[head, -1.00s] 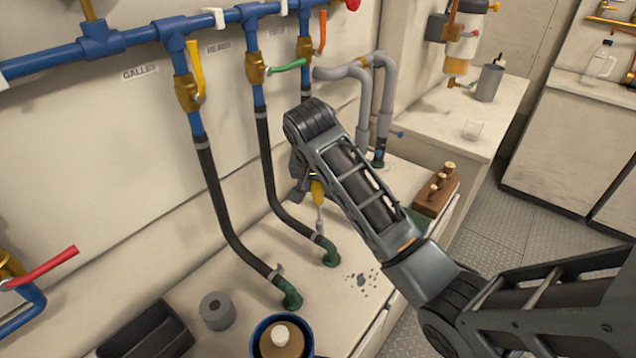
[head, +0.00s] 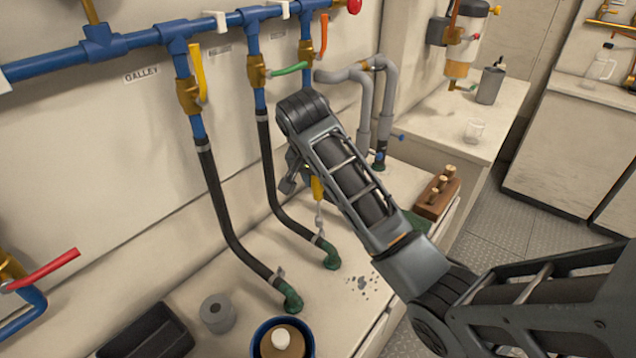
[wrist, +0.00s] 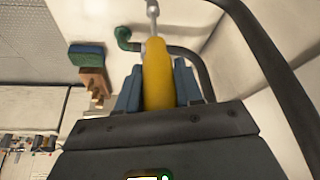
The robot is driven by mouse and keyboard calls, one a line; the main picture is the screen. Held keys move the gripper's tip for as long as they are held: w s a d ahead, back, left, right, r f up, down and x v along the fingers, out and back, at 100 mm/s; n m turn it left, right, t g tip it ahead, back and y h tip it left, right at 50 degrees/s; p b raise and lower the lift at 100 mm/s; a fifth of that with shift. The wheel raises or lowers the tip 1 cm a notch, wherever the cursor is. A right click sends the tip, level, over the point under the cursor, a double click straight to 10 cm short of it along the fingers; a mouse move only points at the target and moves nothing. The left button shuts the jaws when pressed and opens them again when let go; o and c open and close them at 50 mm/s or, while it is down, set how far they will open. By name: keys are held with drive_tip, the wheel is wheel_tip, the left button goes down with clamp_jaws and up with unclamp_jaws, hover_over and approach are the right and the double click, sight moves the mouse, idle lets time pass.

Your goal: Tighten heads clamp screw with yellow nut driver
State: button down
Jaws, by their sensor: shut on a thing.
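My gripper (wrist: 158,82) is shut on the yellow nut driver (wrist: 157,62), its fingers on both sides of the handle. In the head view the nut driver (head: 317,188) points down, its metal shaft ending close to the clamp (head: 318,240) at the foot of the middle black hose. I cannot tell whether the tip touches the clamp screw. The clamp sits where the hose meets a green fitting (head: 330,256). In the wrist view the shaft points to the top edge, beside a green fitting (wrist: 124,38). My arm partly hides the gripper in the head view.
Another black hose (head: 222,205) runs to a second green fitting (head: 291,298) at left. A grey roll (head: 217,313), a blue-rimmed pot (head: 261,327) and a black tray (head: 146,335) stand in front. A wooden block (head: 437,195) with pegs is at right. Wet spots mark the bench.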

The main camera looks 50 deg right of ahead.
drive_tip(key=shift+r, duration=1.45)
drive_tip(key=shift+f, duration=0.1)
drive_tip(key=shift+s+d+f+n+t+y, duration=0.15)
drive_tip(key=shift+d+f+n, duration=0.1)
drive_tip(key=shift+f+n, duration=0.35)
drive_tip(key=shift+s+d+f+n+t+y, duration=0.15)
drive_tip(key=shift+f+n, duration=0.25)
drive_tip(key=shift+f, duration=0.4)
drive_tip(key=shift+w, duration=0.1)
drive_tip(key=shift+f+b, duration=0.35)
drive_tip(key=shift+f, duration=0.7)
drive_tip(key=shift+r, duration=0.1)
